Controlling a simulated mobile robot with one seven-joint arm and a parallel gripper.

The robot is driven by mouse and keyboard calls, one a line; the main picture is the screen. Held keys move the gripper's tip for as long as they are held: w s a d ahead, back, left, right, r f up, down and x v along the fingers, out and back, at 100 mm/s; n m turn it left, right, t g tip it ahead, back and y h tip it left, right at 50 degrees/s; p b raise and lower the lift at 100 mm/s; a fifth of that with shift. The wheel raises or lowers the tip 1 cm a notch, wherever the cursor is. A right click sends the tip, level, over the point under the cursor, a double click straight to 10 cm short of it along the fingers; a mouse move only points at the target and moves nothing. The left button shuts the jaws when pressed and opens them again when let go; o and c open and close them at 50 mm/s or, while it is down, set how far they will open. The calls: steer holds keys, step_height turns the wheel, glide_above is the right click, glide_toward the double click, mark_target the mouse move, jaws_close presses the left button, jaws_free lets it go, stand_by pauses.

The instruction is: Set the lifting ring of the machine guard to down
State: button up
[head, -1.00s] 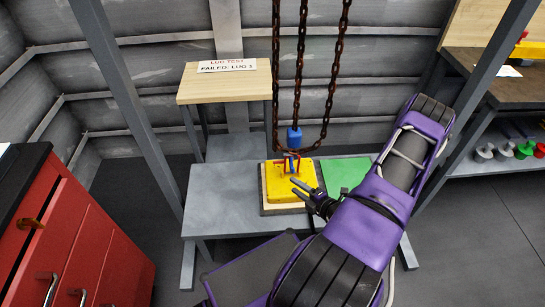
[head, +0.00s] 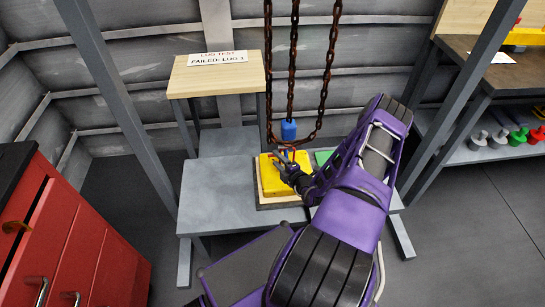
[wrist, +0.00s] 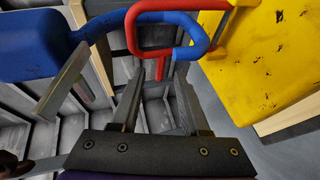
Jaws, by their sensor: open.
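The yellow machine guard (head: 270,183) lies on a pale board on the grey bench; it fills the upper right of the wrist view (wrist: 262,55). Its red lifting ring (wrist: 133,32) stands up from the guard. The blue hook (wrist: 199,42) crosses the ring; I cannot tell exactly how they are linked. In the head view, the hook's blue block (head: 289,130) hangs above the guard. My gripper (wrist: 158,78) is open, with its fingertips just below the ring and hook in the wrist picture. In the head view, my gripper (head: 286,163) covers part of the ring.
Rusty chains (head: 330,70) hang over the guard. A green plate (head: 323,157) lies right of it, partly behind my arm. Grey frame posts (head: 110,95) stand on both sides. A red cabinet (head: 75,240) is at left. The bench's left part (head: 215,195) is clear.

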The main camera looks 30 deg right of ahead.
mark_target(272, 155)
steer(key=shift+x, duration=2.1)
jaws_close()
